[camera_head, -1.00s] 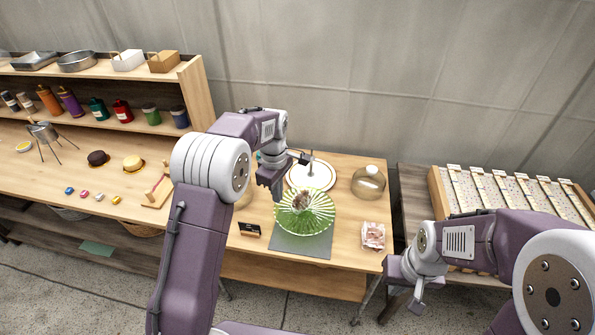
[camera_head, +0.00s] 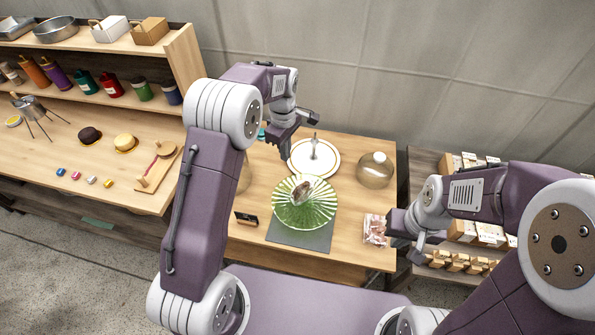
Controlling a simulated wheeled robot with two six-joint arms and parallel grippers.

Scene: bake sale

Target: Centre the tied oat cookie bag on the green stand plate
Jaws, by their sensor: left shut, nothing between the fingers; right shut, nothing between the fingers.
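The tied oat cookie bag (camera_head: 301,192), a small clear bag with brown contents, lies on the green stand plate (camera_head: 318,213). It sits near the plate's middle, slightly toward the back left; its tie is too small to make out. The plate has pale radial ribs and stands on a grey mat. My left gripper (camera_head: 286,156) is shut and empty, just behind and left of the plate, apart from the bag. My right gripper (camera_head: 416,257) is shut and empty, at the table's right edge, well away from the plate.
A round white stand (camera_head: 328,165) with an upright post is behind the plate. A pink packet (camera_head: 374,229) sits beside my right gripper. A small black sign (camera_head: 246,219) stands left of the mat (camera_head: 312,238).

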